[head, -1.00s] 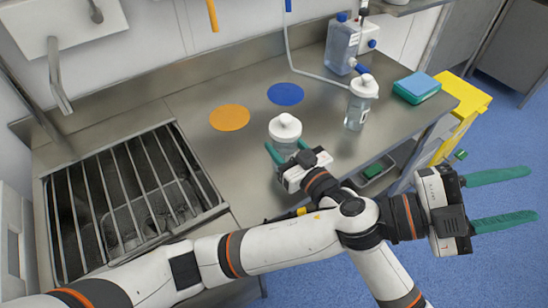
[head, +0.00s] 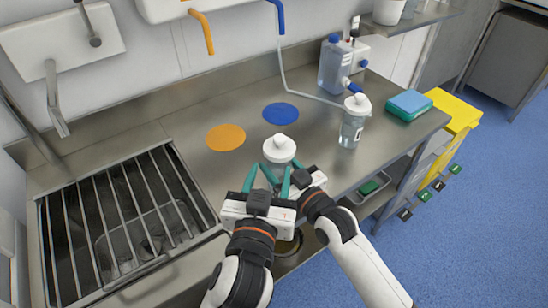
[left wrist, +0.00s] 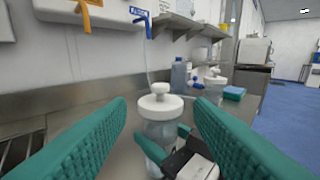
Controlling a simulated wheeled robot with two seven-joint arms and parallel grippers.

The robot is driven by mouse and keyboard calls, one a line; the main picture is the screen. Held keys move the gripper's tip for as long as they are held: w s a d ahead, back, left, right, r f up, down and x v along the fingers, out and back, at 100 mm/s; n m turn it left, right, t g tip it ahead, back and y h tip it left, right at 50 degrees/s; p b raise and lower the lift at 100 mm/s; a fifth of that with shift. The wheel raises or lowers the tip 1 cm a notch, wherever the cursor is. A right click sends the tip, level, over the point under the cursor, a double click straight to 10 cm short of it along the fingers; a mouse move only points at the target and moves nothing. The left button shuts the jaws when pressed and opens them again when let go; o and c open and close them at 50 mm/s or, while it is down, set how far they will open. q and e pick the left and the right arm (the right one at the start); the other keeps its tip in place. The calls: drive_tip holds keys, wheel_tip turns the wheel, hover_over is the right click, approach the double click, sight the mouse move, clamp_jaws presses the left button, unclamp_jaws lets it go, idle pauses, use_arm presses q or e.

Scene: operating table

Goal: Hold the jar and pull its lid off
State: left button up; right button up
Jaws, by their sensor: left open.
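The jar (head: 275,168) is a clear vessel with a white knobbed lid (head: 280,149), upright near the counter's front edge. The lid is on it. My right gripper (head: 291,178) is low at the jar's front right, its teal fingers around the body; it also shows in the left wrist view (left wrist: 170,142). My left gripper (head: 267,174) is open and empty, in front of the jar and pointing at it. In the left wrist view the lid (left wrist: 160,106) and jar body (left wrist: 158,132) show between and beyond its wide-spread fingers. The jar's lower part is partly hidden by the grippers.
A second lidded jar (head: 354,125) stands to the right, with a blue-capped bottle (head: 334,66) behind it. Blue and teal boxes (head: 409,103) lie at the right end. Orange (head: 226,137) and blue (head: 281,113) discs lie flat. A barred sink (head: 120,220) is left.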

sight(281, 138)
use_arm(q)
drive_tip(key=w, duration=0.3)
drive_tip(key=w+d, duration=0.1)
drive_tip(key=w, duration=0.6)
drive_tip(key=shift+d+f, duration=0.2)
drive_tip(key=shift+d, duration=0.2)
use_arm(e)
drive_tip(key=shift+d+f, duration=0.1)
use_arm(q)
drive_tip(key=shift+w+d, duration=0.1)
drive_tip(key=shift+w, duration=0.6)
use_arm(e)
drive_tip(key=shift+w, duration=0.2)
use_arm(q)
clamp_jaws()
drive_tip(key=shift+s, duration=0.35)
use_arm(e)
drive_tip(key=shift+s, duration=0.25)
use_arm(q)
drive_tip(key=shift+w+r, duration=0.1)
use_arm(e)
drive_tip(key=shift+w, duration=0.1)
use_arm(q)
drive_tip(key=shift+r, duration=1)
